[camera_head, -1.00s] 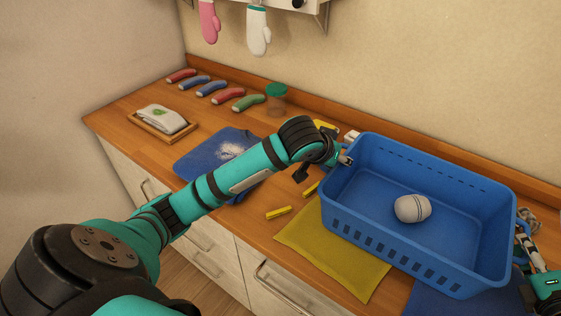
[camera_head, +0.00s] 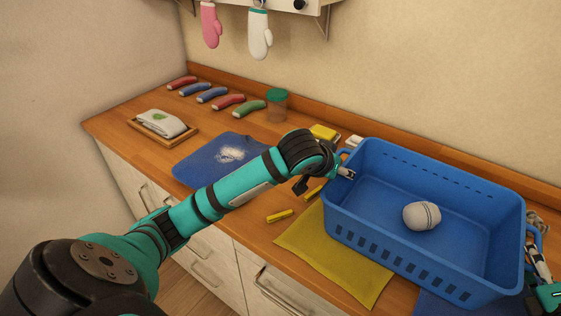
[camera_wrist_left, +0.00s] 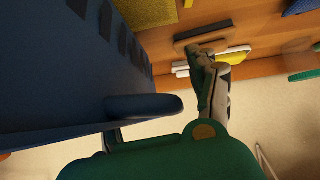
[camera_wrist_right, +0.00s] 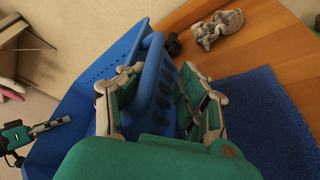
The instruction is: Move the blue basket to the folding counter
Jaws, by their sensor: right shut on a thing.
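The blue basket (camera_head: 400,258) sits at the right of the wooden counter in the head view, with a pale striped ball-like item (camera_head: 421,216) inside. My right gripper (camera_wrist_right: 157,88) is shut on the handle at the basket's right end; in the head view it is partly cut off at the right edge. My left gripper (camera_head: 345,172) is at the basket's left end, one fingertip showing over the rim. In the left wrist view its fingers (camera_wrist_left: 160,108) are spread, with the dark blue handle (camera_wrist_left: 145,106) between them. Whether the basket's underside touches the counter is hidden.
The counter (camera_head: 125,131) also bears a yellow cloth (camera_head: 330,262), a blue mat (camera_head: 205,168), several coloured rolls (camera_head: 228,102), a green-lidded jar (camera_head: 277,103), a folded cloth on a tray (camera_head: 162,124) and small yellow pieces (camera_head: 280,215). A grey bundle (camera_wrist_right: 218,28) lies beyond the basket.

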